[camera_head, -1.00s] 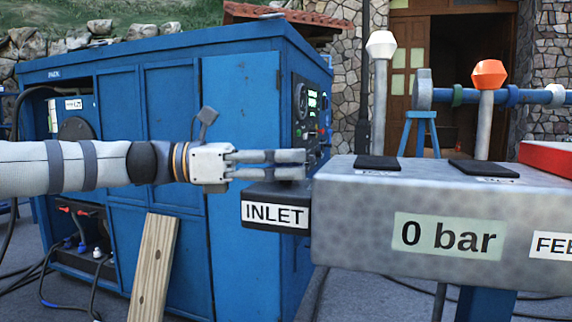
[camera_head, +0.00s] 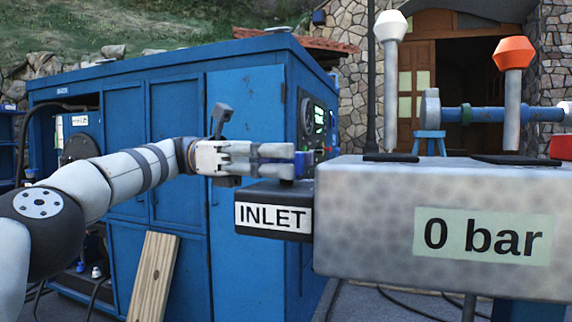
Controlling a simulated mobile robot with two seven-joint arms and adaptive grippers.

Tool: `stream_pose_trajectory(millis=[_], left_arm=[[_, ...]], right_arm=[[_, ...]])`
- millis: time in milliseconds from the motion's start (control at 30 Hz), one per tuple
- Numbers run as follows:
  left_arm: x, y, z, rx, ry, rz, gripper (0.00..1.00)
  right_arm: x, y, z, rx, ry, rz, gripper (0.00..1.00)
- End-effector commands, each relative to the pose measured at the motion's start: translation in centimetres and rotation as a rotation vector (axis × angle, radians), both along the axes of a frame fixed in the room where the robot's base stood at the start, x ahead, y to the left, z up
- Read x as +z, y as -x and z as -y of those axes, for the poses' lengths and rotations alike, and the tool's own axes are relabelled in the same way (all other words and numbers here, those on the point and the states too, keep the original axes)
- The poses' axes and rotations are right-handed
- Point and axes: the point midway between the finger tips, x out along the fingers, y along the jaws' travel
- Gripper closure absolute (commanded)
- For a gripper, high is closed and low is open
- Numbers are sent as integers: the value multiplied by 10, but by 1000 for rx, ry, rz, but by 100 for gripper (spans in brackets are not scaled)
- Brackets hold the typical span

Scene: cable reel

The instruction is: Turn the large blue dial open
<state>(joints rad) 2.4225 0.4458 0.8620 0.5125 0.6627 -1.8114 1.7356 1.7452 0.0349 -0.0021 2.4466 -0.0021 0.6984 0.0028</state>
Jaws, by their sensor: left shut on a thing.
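My left gripper (camera_head: 290,160) reaches in from the left above the black INLET block. Its fingers are shut at a small blue part (camera_head: 301,165), which shows at the fingertips and seems to be the blue dial. The fingers hide most of it, so how far it is turned cannot be told. The INLET block (camera_head: 273,211) joins the left end of a grey metal manifold (camera_head: 375,225) that reads 0 bar. My right gripper is not in view.
A white-topped lever (camera_head: 390,75) and an orange-topped lever (camera_head: 513,90) stand upright on the manifold. A blue cabinet (camera_head: 245,105) with a gauge panel (camera_head: 314,117) stands behind my arm. A wooden plank (camera_head: 153,275) leans against it.

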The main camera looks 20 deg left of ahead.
Motion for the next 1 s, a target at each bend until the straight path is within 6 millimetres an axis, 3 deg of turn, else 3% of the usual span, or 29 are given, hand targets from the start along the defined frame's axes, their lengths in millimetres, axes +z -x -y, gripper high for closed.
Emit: stream_pose_trajectory(millis=[667,700,767,1000], left_arm=[[-5,0,2,-35,-9,-7,89],[-5,0,2,-35,-9,-7,57],[-4,0,1,-34,-8,-8,43],[-2,0,1,-30,-4,-3,40]], right_arm=[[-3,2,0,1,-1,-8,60],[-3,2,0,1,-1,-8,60],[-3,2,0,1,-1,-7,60],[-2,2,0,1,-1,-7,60]])
